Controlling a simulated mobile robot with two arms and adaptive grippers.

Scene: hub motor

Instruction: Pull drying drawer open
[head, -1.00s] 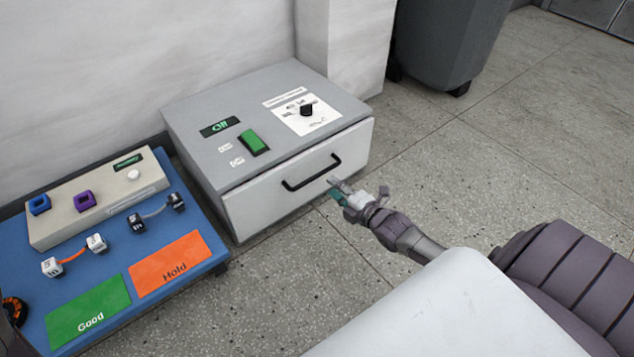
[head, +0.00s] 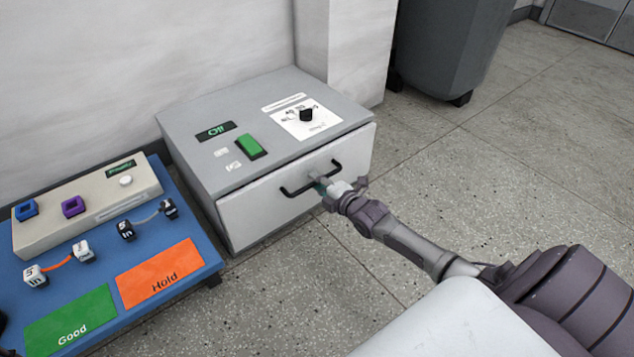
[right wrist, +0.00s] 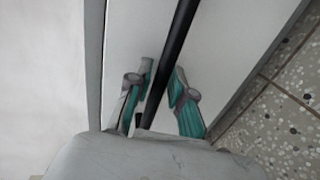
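The drying drawer (head: 255,214) is the pale front of a grey box on the floor, with a black bar handle (head: 291,194). It looks shut, its front close against the box. My right gripper (head: 318,182) is at the handle's right half in the head view. In the right wrist view, its two teal-padded fingers (right wrist: 163,85) stand on either side of the black handle bar (right wrist: 180,25). My left gripper is out of view.
The box's top carries a green switch (head: 251,146), a display reading Off (head: 215,131) and a black knob (head: 306,115). A blue board (head: 130,255) with a beige unit (head: 85,205) lies to the left. A grey bin (head: 440,45) stands behind right. Floor before the drawer is clear.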

